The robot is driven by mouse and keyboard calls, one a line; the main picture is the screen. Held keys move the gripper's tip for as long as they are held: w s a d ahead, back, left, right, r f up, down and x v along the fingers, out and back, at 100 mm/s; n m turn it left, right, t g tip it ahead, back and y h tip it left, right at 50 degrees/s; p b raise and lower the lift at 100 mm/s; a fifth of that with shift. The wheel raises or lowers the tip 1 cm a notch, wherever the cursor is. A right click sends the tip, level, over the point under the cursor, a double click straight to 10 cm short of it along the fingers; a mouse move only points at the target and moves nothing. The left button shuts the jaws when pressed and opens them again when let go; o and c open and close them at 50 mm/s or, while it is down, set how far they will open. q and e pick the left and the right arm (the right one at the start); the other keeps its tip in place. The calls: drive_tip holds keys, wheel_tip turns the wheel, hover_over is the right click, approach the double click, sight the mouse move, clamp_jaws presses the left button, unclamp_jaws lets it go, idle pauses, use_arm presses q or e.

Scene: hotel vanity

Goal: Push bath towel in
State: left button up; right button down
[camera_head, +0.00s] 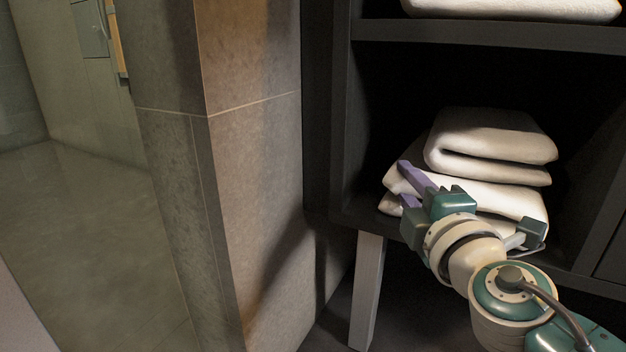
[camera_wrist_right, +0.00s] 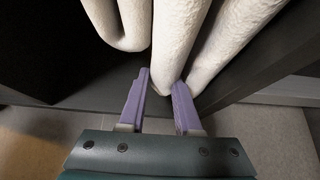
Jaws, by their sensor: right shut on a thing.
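Two folded white bath towels are stacked in the dark shelf compartment, an upper one (camera_head: 490,140) and a lower one (camera_head: 500,197). The lower towel sits skewed, its left corner reaching further toward the front left than the upper one. My right gripper (camera_head: 402,184) is at the front left of the lower towel, its purple fingers partly around the towel's edge. In the right wrist view the fingers (camera_wrist_right: 160,95) are on either side of one rounded towel fold (camera_wrist_right: 172,45), with another fold at each side. My left gripper is not in view.
The compartment has a dark left wall (camera_head: 345,120) and a shelf board (camera_head: 490,36) above, with another white towel (camera_head: 515,8) on it. A tiled pillar (camera_head: 250,170) stands to the left. A pale leg (camera_head: 367,290) is below the shelf.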

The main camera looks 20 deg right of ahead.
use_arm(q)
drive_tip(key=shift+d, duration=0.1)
use_arm(e)
drive_tip(key=shift+d, duration=0.1)
drive_tip(key=c, duration=0.5)
unclamp_jaws()
drive_tip(key=shift+w+d, duration=0.1)
drive_tip(key=shift+w, duration=0.05)
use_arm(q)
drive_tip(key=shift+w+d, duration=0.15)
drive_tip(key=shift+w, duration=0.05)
use_arm(e)
drive_tip(key=shift+s, duration=0.55)
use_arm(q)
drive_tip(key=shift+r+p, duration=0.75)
use_arm(e)
drive_tip(key=v, duration=0.8)
drive_tip(key=shift+s+a, duration=0.3)
drive_tip(key=shift+s, duration=0.05)
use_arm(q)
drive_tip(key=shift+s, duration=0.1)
use_arm(e)
drive_tip(key=shift+s, duration=0.1)
